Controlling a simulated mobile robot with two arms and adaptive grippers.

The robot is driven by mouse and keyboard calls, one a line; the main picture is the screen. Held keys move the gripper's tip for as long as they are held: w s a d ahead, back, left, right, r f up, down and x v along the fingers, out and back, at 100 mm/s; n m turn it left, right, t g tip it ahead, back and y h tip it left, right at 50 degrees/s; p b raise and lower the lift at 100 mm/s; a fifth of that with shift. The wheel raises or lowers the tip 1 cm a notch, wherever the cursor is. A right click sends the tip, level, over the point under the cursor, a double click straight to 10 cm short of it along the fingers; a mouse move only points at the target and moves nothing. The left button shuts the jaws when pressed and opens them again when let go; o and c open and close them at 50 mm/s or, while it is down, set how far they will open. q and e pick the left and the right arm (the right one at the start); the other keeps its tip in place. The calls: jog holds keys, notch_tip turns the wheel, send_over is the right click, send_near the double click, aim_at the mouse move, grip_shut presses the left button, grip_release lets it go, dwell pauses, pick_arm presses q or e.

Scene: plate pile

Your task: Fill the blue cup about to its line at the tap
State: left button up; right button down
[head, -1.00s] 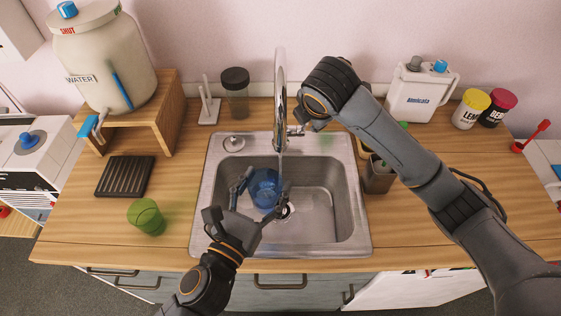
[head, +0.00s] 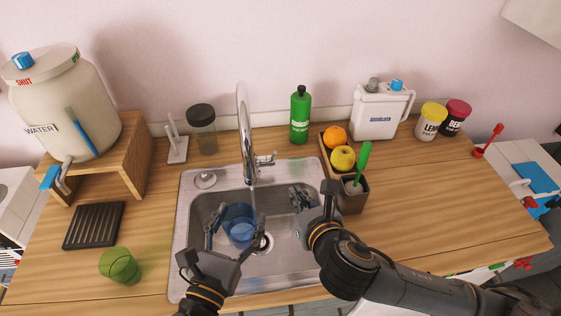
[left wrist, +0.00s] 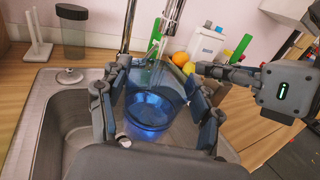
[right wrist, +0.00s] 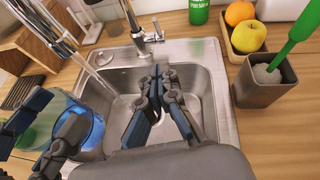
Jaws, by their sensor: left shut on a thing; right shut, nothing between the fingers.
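The blue cup (head: 240,222) is held in the sink basin under the tap (head: 246,135). My left gripper (head: 230,240) is shut on the cup, with its fingers on either side. In the left wrist view the clear blue cup (left wrist: 155,100) holds some water, and it looks roughly upright; I cannot make out its line. In the right wrist view a stream runs down from the spout beside the cup (right wrist: 75,125). My right gripper (head: 302,197) is shut and empty over the right part of the basin, below the tap's lever (head: 266,160).
The steel sink rim (head: 190,180) surrounds the basin. A grey brush holder (head: 350,198) and fruit tray stand at its right, with a green bottle (head: 299,118) behind. A green cup (head: 119,266) and black rack (head: 93,226) are left. The right counter is mostly clear.

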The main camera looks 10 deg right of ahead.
send_near(272, 157)
jog(key=w, duration=0.3)
jog(key=shift+w, duration=0.15)
dwell(0.4)
